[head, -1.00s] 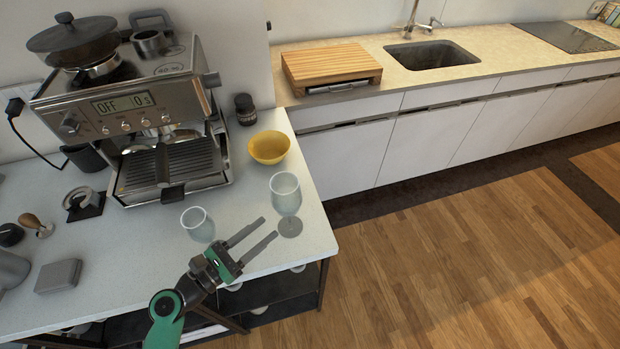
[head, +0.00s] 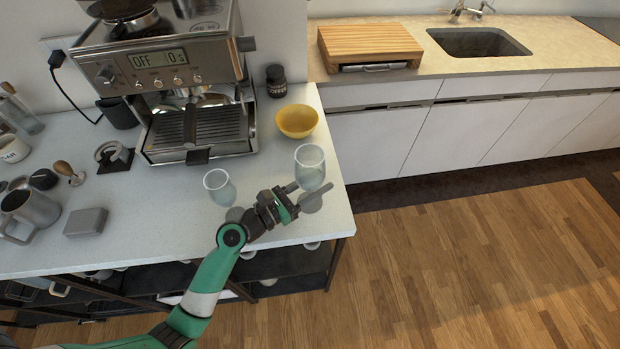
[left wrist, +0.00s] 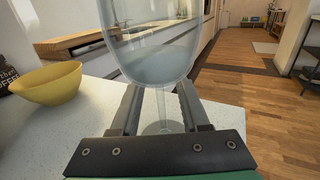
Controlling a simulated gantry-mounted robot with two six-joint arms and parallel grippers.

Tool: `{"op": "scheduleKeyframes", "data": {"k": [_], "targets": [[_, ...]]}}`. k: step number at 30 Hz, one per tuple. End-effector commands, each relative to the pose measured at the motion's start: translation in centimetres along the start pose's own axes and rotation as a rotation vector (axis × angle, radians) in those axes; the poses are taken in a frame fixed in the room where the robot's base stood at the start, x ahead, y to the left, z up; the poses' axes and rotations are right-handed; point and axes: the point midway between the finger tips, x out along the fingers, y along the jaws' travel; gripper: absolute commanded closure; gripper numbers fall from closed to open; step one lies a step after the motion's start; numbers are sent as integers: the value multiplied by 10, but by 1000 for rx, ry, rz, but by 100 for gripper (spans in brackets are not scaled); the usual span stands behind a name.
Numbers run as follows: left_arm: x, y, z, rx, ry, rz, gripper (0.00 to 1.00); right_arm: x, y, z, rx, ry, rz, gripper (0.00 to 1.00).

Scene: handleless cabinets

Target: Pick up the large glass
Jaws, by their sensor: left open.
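The large glass (head: 311,167) is a clear stemmed glass standing upright near the right edge of the white counter in the head view. In the left wrist view its bowl (left wrist: 155,58) fills the top middle, with the stem running down between my fingers. My left gripper (head: 308,191) is open, low beside the large glass, with one finger on each side of the stem. In the left wrist view the two fingers (left wrist: 160,97) show below the bowl. I cannot tell whether either finger touches the glass. My right gripper is not in view.
A smaller glass (head: 218,188) stands to the left, close to my left arm. A yellow bowl (head: 297,121) is behind the large glass. An espresso machine (head: 196,85) stands at the back left. The counter's right edge (head: 345,205) is close to the large glass.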

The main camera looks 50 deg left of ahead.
Motion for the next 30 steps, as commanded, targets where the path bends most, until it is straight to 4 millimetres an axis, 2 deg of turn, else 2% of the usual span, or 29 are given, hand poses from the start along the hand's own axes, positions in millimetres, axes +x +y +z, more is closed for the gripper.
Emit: {"op": "scheduleKeyframes", "data": {"k": [3, 9, 17, 30], "targets": [[11, 0, 0, 0, -1, 0, 54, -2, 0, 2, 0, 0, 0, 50], [11, 0, 0, 0, 0, 1, 54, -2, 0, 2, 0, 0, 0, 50], [11, 0, 0, 0, 0, 1, 100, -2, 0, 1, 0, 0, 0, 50], [11, 0, 1, 0, -1, 1, 100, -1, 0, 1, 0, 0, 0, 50]]}}
